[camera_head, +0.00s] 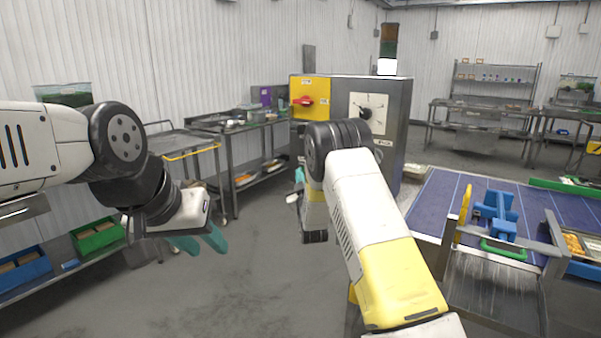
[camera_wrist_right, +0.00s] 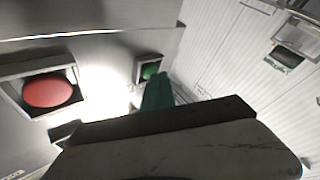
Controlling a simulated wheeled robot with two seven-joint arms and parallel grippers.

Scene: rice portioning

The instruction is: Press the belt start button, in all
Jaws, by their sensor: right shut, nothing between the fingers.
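In the right wrist view a round green button (camera_wrist_right: 150,70) sits in a square frame on a grey metal panel (camera_wrist_right: 105,50). A larger-looking red button (camera_wrist_right: 48,92) is left of it. My right gripper (camera_wrist_right: 157,88) shows teal fingers, shut and empty, with the tip just below the green button in the picture; I cannot tell whether they touch. In the head view my right gripper (camera_head: 299,175) is mostly hidden behind its own arm, beside the grey cabinet (camera_head: 395,125). My left gripper (camera_head: 203,241) hangs over the floor, its two teal fingers apart and empty.
The cabinet carries a yellow panel with a red switch (camera_head: 303,101) and a white dial (camera_head: 367,113). The blue conveyor belt (camera_head: 440,200) is at the right with a blue fixture (camera_head: 497,212). Metal tables (camera_head: 232,160) line the left wall. The middle floor is clear.

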